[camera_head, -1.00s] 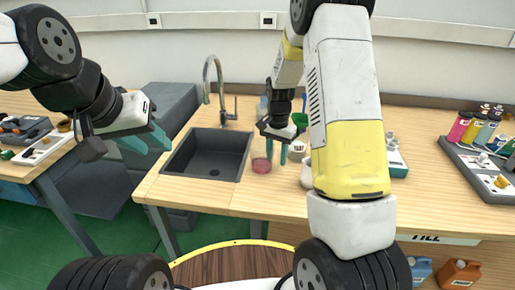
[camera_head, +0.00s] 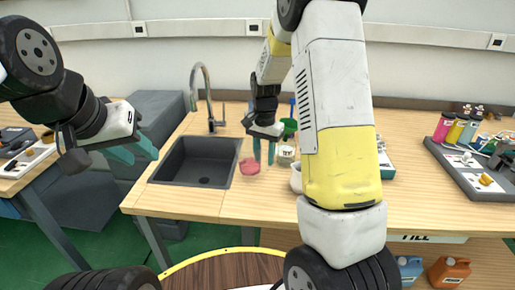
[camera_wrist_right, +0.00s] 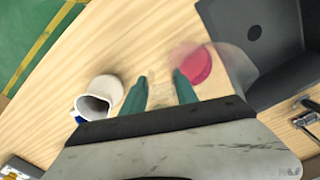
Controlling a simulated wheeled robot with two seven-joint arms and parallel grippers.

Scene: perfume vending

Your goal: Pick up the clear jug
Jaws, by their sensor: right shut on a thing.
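The clear jug, with pink liquid in it, shows in the head view (camera_head: 250,166) right of the sink, beside the fingers of my right gripper (camera_head: 264,160). In the right wrist view the clear jug (camera_wrist_right: 195,65) lies just right of the right gripper's teal fingers (camera_wrist_right: 160,77). These fingers are shut on the jug, with a faint clear part between them that seems to be its handle. The see-through walls are hard to make out. My left gripper (camera_head: 144,160) is open and empty, left of the sink and far from the jug.
A dark sink (camera_head: 195,162) with a tap (camera_head: 207,95) is left of the jug. A white pitcher (camera_wrist_right: 103,95) stands close on the other side of my right gripper. A small labelled jar (camera_head: 286,155) and a green funnel-like thing (camera_head: 289,127) are behind it. The front bench is clear.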

